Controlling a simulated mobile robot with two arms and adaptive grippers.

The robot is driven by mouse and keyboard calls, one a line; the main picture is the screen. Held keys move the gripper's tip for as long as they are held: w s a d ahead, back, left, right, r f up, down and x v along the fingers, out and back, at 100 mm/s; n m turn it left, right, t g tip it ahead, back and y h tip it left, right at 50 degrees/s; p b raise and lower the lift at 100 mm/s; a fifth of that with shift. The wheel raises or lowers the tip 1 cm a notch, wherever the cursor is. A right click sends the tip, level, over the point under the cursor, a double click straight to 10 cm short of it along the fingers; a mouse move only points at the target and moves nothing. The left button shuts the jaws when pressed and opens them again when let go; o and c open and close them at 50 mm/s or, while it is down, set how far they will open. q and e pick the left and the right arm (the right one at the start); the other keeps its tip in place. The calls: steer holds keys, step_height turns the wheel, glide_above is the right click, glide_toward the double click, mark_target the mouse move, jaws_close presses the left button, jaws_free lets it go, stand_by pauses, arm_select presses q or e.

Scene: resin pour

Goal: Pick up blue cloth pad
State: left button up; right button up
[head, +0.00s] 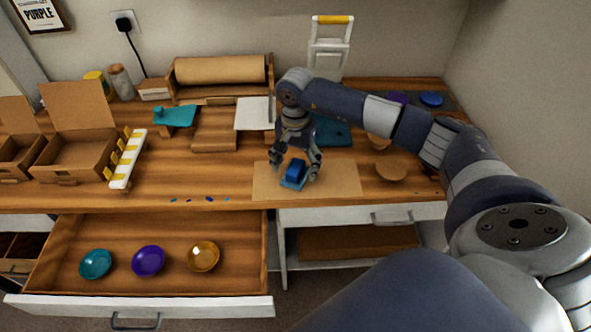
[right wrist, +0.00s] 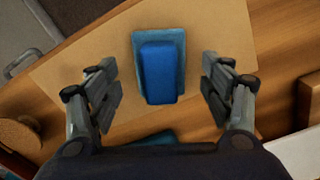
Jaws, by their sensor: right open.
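The blue cloth pad (head: 296,170) lies on a slightly larger teal-blue piece on the brown paper sheet (head: 340,180), near the front of the bench. In the right wrist view the pad (right wrist: 159,72) sits between my fingers, with the teal-blue piece (right wrist: 176,38) showing around its edges. My right gripper (head: 296,172) points down over the pad. Its fingers (right wrist: 160,88) are open on either side, with a gap to the pad on both sides. My left gripper is not in view.
An open drawer (head: 60,240) below holds a teal bowl (head: 95,264), a purple bowl (head: 148,261) and an amber bowl (head: 203,256). Cardboard boxes (head: 78,150) and a yellow-striped white bar (head: 127,160) stand left. A dark teal flat item (head: 333,132) lies behind the gripper.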

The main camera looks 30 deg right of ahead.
step_height(320, 180, down, 2)
steer(key=shift+f, duration=0.1)
steer(key=shift+c, duration=0.3)
steer(key=c, duration=1.2)
steer(key=shift+r, duration=0.7)
step_height(320, 180, up, 2)
steer(key=shift+s+a+r+b, duration=0.1)
steer(key=shift+s+a+b, duration=0.05)
steer(key=shift+b, duration=0.6)
steer(key=s+a+r+b, duration=0.1)
steer(key=s+a+b, duration=0.2)
steer(key=s+a, duration=0.7)
steer(key=shift+s+a+r, duration=0.3)
steer(key=shift+s, duration=0.4)
